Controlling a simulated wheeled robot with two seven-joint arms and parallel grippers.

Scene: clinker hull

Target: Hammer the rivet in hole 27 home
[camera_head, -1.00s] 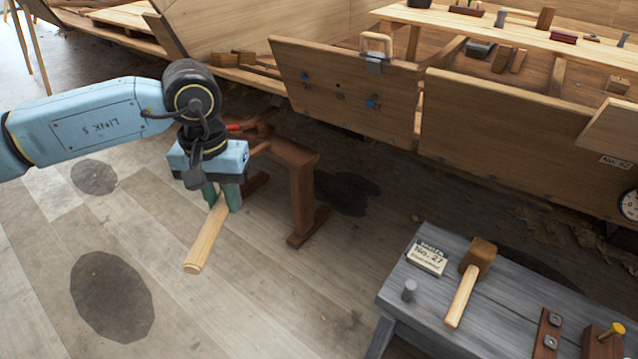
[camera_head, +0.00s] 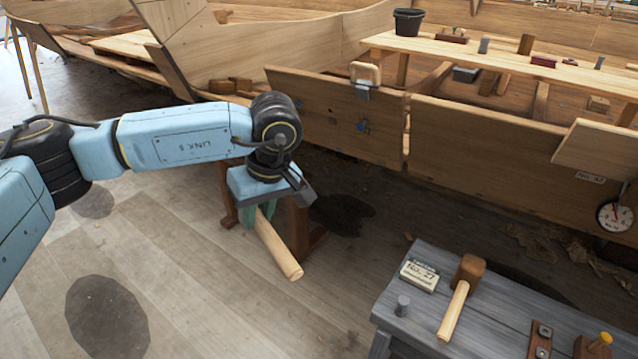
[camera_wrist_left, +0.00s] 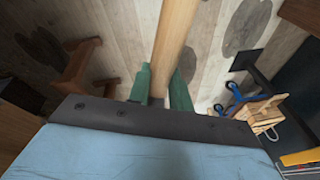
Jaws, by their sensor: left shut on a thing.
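My left gripper (camera_head: 258,214) has green fingers shut on a pale round wooden handle (camera_head: 279,250), which slants down to the right above the floor. In the left wrist view the handle (camera_wrist_left: 174,40) runs between the fingers; its other end is hidden and I see no head on it. The hull plank (camera_head: 335,132) behind carries blue rivet-like pieces (camera_head: 362,125), apart from the gripper. I cannot read which is hole 27. A card marked No. 27 (camera_head: 420,276) lies on the grey bench (camera_head: 450,338) beside a wooden mallet (camera_head: 461,298). My right gripper is not in view.
A dark wooden trestle (camera_head: 299,232) stands just behind my left gripper. A clamp (camera_head: 365,78) sits on the plank's top edge. A grey metal peg (camera_head: 402,306) stands on the bench. A round gauge (camera_head: 614,216) is at the right. The floor at lower left is clear.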

